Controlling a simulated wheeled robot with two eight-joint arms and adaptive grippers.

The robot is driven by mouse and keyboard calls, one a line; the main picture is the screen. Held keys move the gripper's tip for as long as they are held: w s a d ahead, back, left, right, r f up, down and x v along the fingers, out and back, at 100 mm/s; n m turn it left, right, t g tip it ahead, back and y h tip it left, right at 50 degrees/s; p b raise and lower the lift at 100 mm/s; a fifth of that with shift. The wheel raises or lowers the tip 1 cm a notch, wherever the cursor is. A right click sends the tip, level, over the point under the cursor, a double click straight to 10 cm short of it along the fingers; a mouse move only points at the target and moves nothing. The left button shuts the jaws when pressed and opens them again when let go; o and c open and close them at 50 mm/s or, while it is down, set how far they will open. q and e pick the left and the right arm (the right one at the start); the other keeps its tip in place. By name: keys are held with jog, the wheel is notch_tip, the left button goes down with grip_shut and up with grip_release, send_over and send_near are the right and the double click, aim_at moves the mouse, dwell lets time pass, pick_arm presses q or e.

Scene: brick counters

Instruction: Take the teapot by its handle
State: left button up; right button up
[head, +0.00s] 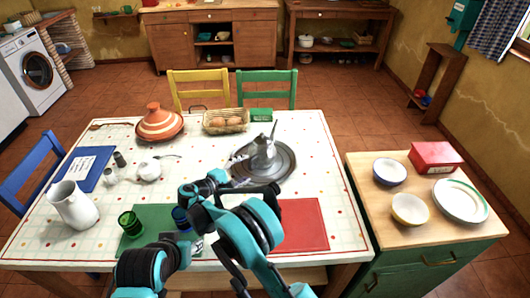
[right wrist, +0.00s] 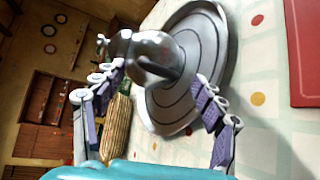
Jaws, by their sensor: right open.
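The silver teapot (head: 264,158) stands upright on a round grey metal tray (head: 284,174) near the middle of the table. It also shows in the right wrist view (right wrist: 152,46), ahead of my right gripper and between the lines of its fingers. My right gripper (head: 238,160) is just left of the teapot in the head view. In the right wrist view its two fingers (right wrist: 160,77) are spread wide with nothing held. I cannot clearly make out the handle; a dark part of the pot faces the wrist camera. My left gripper is not in view.
A wicker basket of eggs (head: 227,121) and a tagine (head: 158,122) stand behind. A white sugar bowl (head: 149,171), a white jug (head: 74,206) and a green glass (head: 130,225) stand left. A red mat (head: 303,225) lies clear at the front right.

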aim_at(254, 167)
jog(key=x, duration=0.6)
jog(key=shift+w+r, duration=0.15)
jog(key=shift+w, duration=0.1)
grip_shut()
jog(key=shift+r+p, duration=0.25)
jog(key=shift+p, duration=0.05)
